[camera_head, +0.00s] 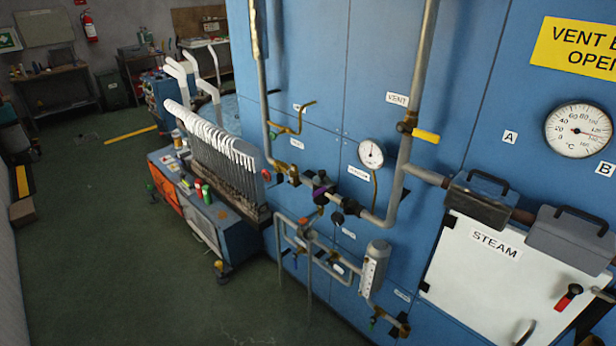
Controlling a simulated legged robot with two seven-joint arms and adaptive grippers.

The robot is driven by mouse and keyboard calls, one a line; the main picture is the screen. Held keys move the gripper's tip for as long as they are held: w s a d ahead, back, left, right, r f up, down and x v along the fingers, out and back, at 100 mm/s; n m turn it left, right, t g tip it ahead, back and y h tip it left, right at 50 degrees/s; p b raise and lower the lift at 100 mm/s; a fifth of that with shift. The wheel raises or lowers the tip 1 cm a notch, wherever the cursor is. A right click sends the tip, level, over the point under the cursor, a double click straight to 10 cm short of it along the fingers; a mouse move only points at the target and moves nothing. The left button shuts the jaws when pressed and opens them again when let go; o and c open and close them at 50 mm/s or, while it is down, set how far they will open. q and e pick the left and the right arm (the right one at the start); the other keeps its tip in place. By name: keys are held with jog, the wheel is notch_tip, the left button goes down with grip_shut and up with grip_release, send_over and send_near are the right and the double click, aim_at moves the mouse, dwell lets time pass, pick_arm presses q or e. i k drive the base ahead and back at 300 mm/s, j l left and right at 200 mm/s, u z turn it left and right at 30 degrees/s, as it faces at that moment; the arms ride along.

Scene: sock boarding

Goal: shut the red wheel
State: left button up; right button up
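A small red round part (266,175), which looks like the red wheel, is at the left end of the brass valve (291,176) on the pipework of the blue wall. It is small in view, and I cannot tell whether its valve is open or shut. A second small red-orange part (303,222) is lower on the pipes. Neither of my grippers is in view, and nothing is seen touching the red parts.
A pressure gauge (371,153), a yellow-handled vent valve (425,135) and a purple fitting (320,186) crowd the pipes. A white STEAM door (470,285) is at right. A cart (225,235) with white socks stands left.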

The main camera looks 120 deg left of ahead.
aim_at(268, 175)
jog(key=u, duration=4.25)
jog(key=i+j+z, duration=0.35)
